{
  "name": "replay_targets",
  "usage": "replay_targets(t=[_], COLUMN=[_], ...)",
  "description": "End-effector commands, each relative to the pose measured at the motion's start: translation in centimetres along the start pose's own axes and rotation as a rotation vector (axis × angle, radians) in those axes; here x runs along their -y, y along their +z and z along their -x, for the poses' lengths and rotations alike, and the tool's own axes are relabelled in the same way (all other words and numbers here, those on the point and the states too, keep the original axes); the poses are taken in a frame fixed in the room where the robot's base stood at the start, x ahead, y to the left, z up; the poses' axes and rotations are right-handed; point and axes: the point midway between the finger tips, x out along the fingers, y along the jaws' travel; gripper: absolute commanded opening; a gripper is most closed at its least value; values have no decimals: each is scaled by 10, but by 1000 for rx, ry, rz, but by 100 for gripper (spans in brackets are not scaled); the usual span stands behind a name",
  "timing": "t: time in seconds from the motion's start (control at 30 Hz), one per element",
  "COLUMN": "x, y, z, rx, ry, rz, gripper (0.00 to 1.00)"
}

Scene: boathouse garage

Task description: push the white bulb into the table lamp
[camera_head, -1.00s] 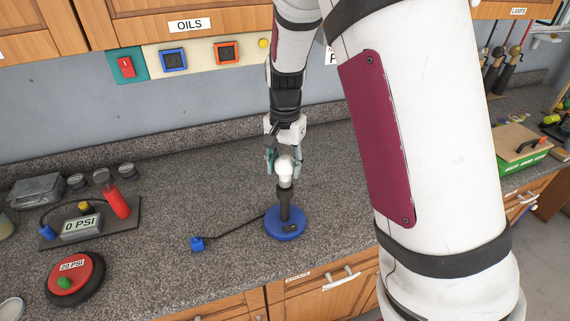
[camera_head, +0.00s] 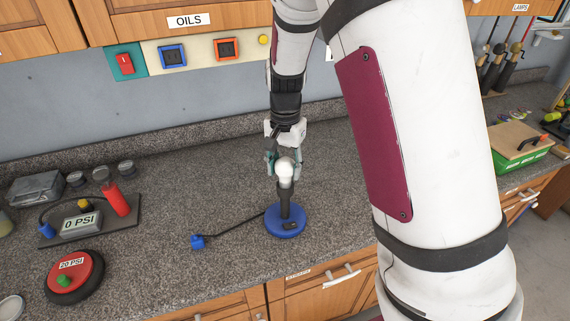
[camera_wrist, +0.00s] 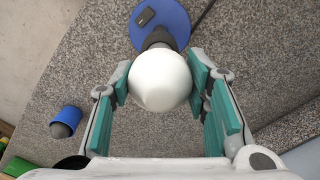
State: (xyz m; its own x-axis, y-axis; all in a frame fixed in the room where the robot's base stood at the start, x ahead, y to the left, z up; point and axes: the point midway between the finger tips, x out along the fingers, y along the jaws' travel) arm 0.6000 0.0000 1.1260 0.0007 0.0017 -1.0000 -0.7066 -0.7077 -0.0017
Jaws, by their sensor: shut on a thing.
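The white bulb (camera_head: 285,166) is between the fingers of my gripper (camera_head: 284,160), at the top of the lamp's dark stem. In the wrist view the bulb (camera_wrist: 160,81) fills the space between the teal finger pads of my gripper (camera_wrist: 161,84), which is shut on it. The table lamp (camera_head: 285,200) stands upright on the counter with a round blue base. The blue base also shows behind the bulb in the wrist view (camera_wrist: 176,20). The bulb sits in line with the stem; its lower end and the socket joint are too small or hidden to judge.
A black cord runs left from the lamp to a blue plug (camera_head: 197,241). A pressure gauge board (camera_head: 90,222) and a red-topped round thing (camera_head: 75,275) stand at the left. The granite counter (camera_head: 180,190) is clear around the lamp. A green-and-wood box (camera_head: 515,150) stands far right.

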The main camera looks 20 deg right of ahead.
Motion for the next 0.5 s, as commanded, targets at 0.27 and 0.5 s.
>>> replay_targets(t=[0.27,0.5], x=[0,0], y=[0,0], z=[-5,-8], rx=[1,0], ry=[0,0], rz=[0,0], gripper=[9,56])
